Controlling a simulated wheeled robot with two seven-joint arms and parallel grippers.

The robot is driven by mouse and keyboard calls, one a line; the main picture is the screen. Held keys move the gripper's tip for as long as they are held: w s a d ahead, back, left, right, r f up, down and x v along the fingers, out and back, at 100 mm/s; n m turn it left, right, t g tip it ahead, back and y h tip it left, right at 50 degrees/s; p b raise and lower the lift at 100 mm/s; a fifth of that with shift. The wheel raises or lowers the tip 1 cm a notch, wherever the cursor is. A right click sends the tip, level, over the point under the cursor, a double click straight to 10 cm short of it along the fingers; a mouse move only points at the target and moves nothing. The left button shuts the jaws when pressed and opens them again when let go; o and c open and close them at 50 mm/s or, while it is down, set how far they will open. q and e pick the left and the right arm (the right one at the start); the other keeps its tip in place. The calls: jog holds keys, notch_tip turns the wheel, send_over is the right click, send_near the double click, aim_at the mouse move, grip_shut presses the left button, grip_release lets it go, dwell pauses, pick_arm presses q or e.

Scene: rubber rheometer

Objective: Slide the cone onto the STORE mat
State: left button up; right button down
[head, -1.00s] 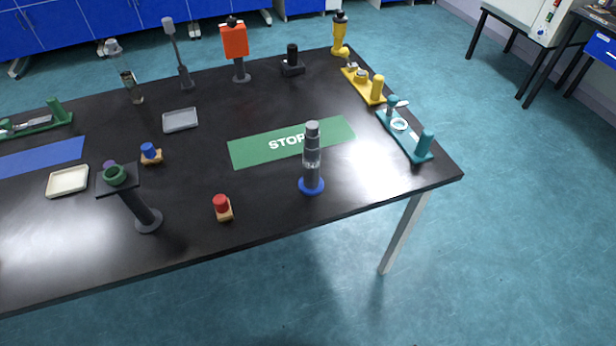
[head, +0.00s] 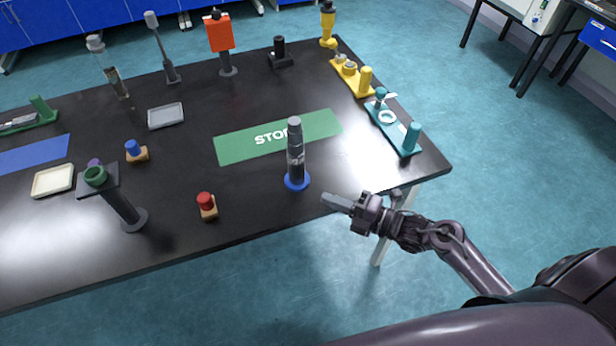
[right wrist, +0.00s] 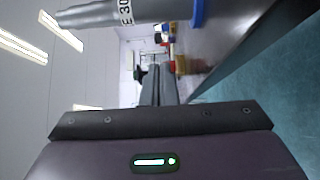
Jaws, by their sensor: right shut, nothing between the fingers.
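The cone looks to be the grey stepped column (head: 295,150) on a round blue base, standing upright near the table's front edge. It also shows in the right wrist view (right wrist: 110,12), lying sideways across the top, with dark lettering on a white band. The green STORE mat (head: 240,150) lies flat just behind it; the column's top hides the last letter. My right gripper (head: 328,200) is shut and empty, to the right of the blue base and apart from it, by the front edge. Its shut fingers show in the right wrist view (right wrist: 158,70). My left gripper is out of view.
A block with a red knob (head: 207,206) and a dark stand with a green cup (head: 122,207) are to the left. Teal (head: 398,136) and yellow (head: 350,76) fixtures line the right edge. The mat's bare surface is clear.

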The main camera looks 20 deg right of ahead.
aim_at(296, 180)
jog(key=x, duration=0.4)
jog(key=shift+w+r+p, duration=0.15)
jog(key=shift+p, duration=0.25)
jog(key=w, duration=0.3)
jog(key=shift+w+a+p, duration=0.15)
jog(key=shift+a+p, duration=0.1)
jog(key=shift+p, duration=0.1)
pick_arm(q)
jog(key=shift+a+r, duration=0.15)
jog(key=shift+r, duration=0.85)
pick_arm(e)
jog(key=shift+w+f, duration=0.2)
jog(key=shift+w, duration=0.3)
